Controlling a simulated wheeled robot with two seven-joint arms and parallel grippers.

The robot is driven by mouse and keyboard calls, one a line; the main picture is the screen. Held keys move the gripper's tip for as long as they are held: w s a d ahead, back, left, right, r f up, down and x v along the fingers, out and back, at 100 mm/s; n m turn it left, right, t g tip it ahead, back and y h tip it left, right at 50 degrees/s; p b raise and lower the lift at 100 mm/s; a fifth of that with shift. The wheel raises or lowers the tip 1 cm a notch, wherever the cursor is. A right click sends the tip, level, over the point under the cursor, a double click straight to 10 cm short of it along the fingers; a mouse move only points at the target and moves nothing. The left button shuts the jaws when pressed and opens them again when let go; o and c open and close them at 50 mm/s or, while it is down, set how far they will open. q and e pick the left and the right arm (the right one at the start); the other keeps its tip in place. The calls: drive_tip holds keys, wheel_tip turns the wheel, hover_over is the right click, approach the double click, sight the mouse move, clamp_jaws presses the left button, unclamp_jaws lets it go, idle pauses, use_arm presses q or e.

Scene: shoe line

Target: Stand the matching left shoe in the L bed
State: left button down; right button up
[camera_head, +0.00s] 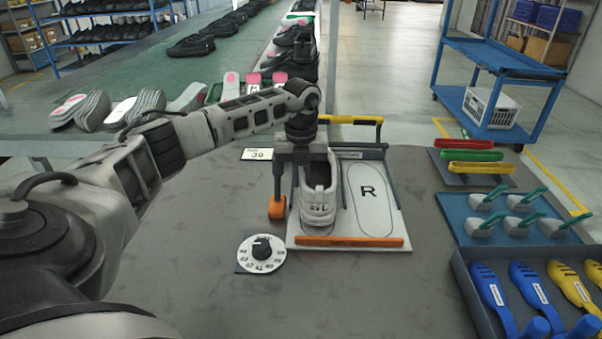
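A white-grey shoe (318,205) stands upright on the L bed, the left half of a white board (405,229). Its toe points away from me and its heel faces me. The R bed (367,200) beside it is empty. My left gripper (300,200) reaches down over the shoe. One finger with an orange tip is left of the shoe, with a gap between them. The other finger is hidden behind the shoe. The shoe covers most of the L outline. My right gripper is not in view.
A size card reading 39 (258,154) and a numbered dial (262,253) sit left of the board. An orange bar (350,241) crosses its near edge. Coloured bars (480,155), a blue mat (460,228) and a shoehorn tray (462,279) stand right. The near middle table is clear.

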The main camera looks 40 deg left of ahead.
use_arm(q)
drive_tip(key=c, duration=1.5)
unclamp_jaws()
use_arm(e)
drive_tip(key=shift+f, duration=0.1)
use_arm(q)
drive_tip(key=shift+f, duration=0.1)
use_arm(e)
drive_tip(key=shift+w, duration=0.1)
use_arm(q)
drive_tip(key=shift+r+p, duration=0.8)
drive_tip(key=shift+r, duration=0.1)
wheel_tip(320, 180, up, 5)
drive_tip(key=p, duration=0.4)
drive_tip(key=shift+f, duration=0.2)
wheel_tip(320, 180, up, 2)
drive_tip(key=shift+p, duration=0.95)
drive_tip(key=shift+r+p, duration=0.8)
drive_tip(key=shift+r, duration=0.1)
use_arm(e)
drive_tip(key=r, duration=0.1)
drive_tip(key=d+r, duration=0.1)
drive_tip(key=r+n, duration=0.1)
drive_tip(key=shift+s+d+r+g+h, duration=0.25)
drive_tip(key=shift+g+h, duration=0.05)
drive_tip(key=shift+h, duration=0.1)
